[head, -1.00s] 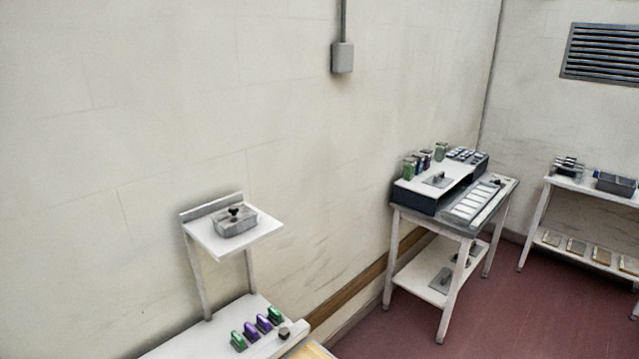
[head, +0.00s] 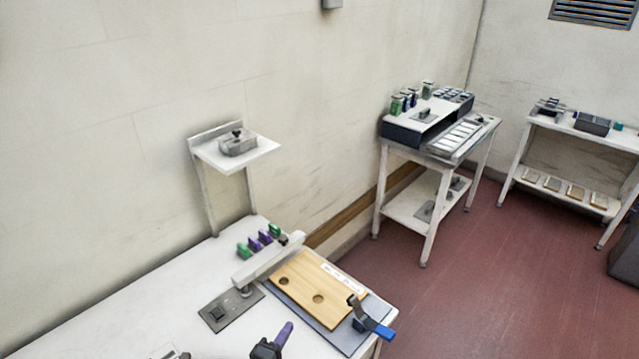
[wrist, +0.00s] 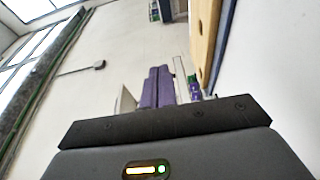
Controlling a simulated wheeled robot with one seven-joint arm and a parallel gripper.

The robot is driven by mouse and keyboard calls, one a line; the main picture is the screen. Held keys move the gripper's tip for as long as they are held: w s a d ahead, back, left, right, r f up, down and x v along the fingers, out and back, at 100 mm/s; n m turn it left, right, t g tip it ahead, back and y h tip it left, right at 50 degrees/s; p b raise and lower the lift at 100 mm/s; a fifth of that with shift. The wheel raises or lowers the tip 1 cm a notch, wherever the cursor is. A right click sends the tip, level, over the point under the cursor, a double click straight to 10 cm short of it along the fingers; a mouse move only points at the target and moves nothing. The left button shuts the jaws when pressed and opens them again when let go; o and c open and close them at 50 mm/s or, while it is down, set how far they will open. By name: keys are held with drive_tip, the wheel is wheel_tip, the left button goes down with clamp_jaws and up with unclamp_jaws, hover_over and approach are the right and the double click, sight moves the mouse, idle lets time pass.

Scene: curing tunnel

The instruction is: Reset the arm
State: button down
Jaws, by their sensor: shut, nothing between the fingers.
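My gripper (head: 288,327) shows at the bottom of the head view, with a dark body and purple fingers. It is over the white workbench (head: 130,318), to the left of the wooden board's front end. In the wrist view, the two purple fingers of my gripper (wrist: 159,72) are side by side and closed together with nothing between them. The rest of my arm is mostly out of the head view.
A wooden board (head: 325,283) with two holes lies on a grey plate, beside a blue-handled clamp (head: 372,322). A white bar on a post (head: 268,259) and green and purple pieces (head: 261,240) are behind. A raised shelf (head: 262,152) holds a grey box (head: 238,143).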

drive_tip(key=s+d+m+g+h, duration=0.1)
drive_tip(key=s+d+m+g, duration=0.1)
drive_tip(key=d+m+g, duration=0.4)
drive_tip(key=s+d+m+g+h, duration=0.1)
drive_tip(key=s+d+m+g, duration=0.15)
drive_tip(key=d+g, duration=0.65)
drive_tip(key=s+d+r+m+y, duration=0.1)
drive_tip(key=s+d+r+y, duration=0.1)
drive_tip(key=r, duration=0.5)
drive_tip(key=s+d+r+m+y, duration=0.1)
drive_tip(key=d+r+m+y, duration=0.1)
drive_tip(key=d+r+y, duration=0.2)
drive_tip(key=s+d+r+m+t+y, duration=0.1)
drive_tip(key=s+d+r+y, duration=0.1)
drive_tip(key=r, duration=0.7)
drive_tip(key=shift+s+d+r+y, duration=0.35)
drive_tip(key=shift+d+y, duration=0.05)
drive_tip(key=shift+y, duration=0.4)
drive_tip(key=shift+m, duration=0.25)
drive_tip(key=shift+s, duration=0.1)
